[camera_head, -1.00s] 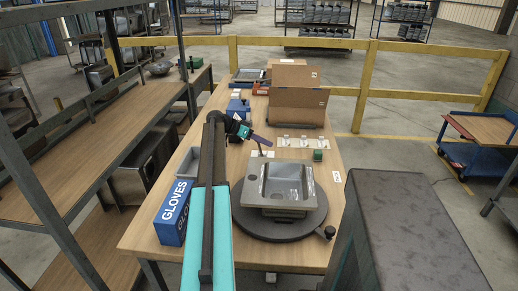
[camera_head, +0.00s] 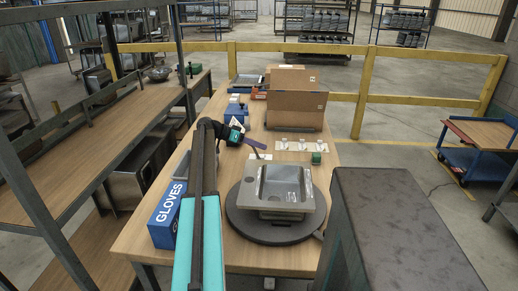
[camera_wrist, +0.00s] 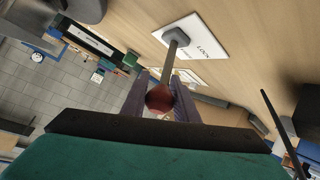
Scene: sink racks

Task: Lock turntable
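The turntable (camera_head: 240,224) is a dark round disc on the wooden table, with a grey sink (camera_head: 285,190) on it. Behind the sink, a thin lever (camera_head: 257,151) stands by a white label. In the wrist view, the lever's grey rod (camera_wrist: 171,55) rises from a white plate (camera_wrist: 192,38) marked LOCK and ends in a dark red knob (camera_wrist: 160,98). My gripper (camera_head: 258,145) is at the lever. Its two purple fingers (camera_wrist: 160,85) lie on either side of the knob. I cannot tell whether they press on it.
A blue GLOVES box (camera_head: 165,215) stands at the table's left edge by my arm. Cardboard boxes (camera_head: 297,105) stand at the back, with a small green block (camera_head: 316,158) nearer. A shelf rack (camera_head: 110,100) is at left, a yellow rail (camera_head: 420,99) behind.

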